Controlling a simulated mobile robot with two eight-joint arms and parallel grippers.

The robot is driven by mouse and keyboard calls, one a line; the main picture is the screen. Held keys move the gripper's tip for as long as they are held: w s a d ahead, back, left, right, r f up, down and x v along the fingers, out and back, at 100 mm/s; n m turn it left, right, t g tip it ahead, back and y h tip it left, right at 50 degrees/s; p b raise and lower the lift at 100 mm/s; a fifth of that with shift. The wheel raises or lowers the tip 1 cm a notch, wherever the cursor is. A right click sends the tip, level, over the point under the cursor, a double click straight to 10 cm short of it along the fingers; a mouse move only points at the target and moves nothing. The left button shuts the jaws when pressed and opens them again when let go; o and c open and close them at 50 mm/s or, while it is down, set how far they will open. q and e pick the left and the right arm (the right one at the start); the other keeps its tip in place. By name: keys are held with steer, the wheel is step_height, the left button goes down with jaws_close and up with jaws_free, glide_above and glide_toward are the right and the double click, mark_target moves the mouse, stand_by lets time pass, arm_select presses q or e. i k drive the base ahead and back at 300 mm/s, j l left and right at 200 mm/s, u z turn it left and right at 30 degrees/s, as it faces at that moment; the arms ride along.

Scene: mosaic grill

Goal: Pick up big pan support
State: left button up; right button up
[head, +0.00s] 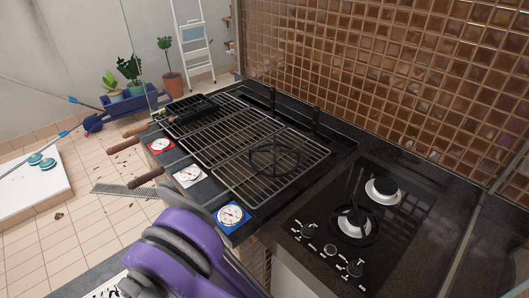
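A dark round pan support (275,159), a ring with crossing bars, lies flat on the right part of the grill grate (247,181). I take it to be the big pan support. On the black hob to its right, the front burner (355,222) has a dark ring around it. The back burner (383,190) shows its pale base, with no support clearly visible on it. A purple and grey part of my arm fills the bottom left-centre, and neither gripper shows.
Wooden-handled tools (146,178) stick out from the grill's front, beside several dials (230,215). Hob knobs (308,230) stand at the hob's front. A tiled wall (390,75) rises behind. A blue wheelbarrow (125,106) and plants are at the back left.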

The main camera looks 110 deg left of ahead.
mark_target(298, 152)
steer(key=k+j+u, duration=0.1)
steer(key=u, duration=3.65)
steer(key=j, duration=0.15)
